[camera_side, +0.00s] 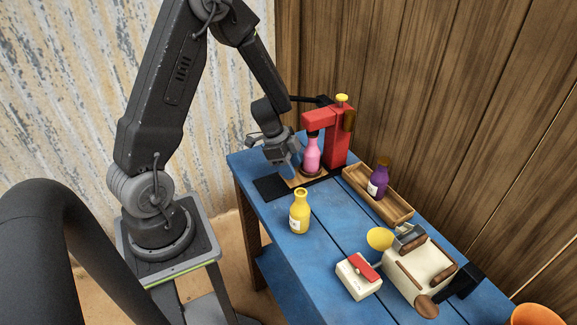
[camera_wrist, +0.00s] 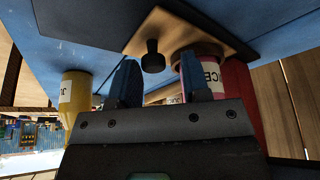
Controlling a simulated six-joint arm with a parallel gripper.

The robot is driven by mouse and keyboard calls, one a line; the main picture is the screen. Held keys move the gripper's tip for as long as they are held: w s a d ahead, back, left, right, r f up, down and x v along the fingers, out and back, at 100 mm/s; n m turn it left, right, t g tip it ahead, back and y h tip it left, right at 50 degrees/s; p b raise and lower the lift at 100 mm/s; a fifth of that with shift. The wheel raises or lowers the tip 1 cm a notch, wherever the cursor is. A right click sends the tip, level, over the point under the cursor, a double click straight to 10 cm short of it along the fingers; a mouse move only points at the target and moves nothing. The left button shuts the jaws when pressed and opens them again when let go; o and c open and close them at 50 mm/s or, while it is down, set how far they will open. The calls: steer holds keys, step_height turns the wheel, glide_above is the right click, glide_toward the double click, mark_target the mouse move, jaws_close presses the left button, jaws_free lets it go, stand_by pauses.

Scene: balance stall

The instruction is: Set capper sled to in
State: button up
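The red capper (camera_side: 345,143) stands at the back of the blue table. Its wooden sled (camera_side: 291,183) lies on a black base (camera_side: 267,188), with a pink bottle (camera_side: 312,155) upright at the capper's front, beneath its head. My gripper (camera_side: 290,164) is low at the left of the sled. In the wrist view, my gripper (camera_wrist: 160,82) has its two blue fingers apart. The sled's black knob (camera_wrist: 152,57) shows between them, on the wooden plate (camera_wrist: 172,27); I cannot tell any contact. The pink bottle (camera_wrist: 207,72) is partly hidden by the right finger.
A yellow bottle (camera_side: 299,212) stands in front of the sled. A wooden tray (camera_side: 398,209) holds a purple bottle (camera_side: 378,180). A cream box with a red top (camera_side: 358,275) and a cream machine (camera_side: 418,268) stand nearer the front. An orange container (camera_side: 537,314) is at lower right.

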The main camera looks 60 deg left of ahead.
steer(key=shift+o, duration=0.3)
steer(key=shift+s, duration=0.1)
steer(key=v, duration=0.5)
steer(key=shift+s+a+r, duration=0.1)
steer(key=shift+a+r, duration=0.1)
steer(key=s+a, duration=0.8)
steer(key=shift+s+f, duration=0.15)
steer(key=shift+f, duration=0.05)
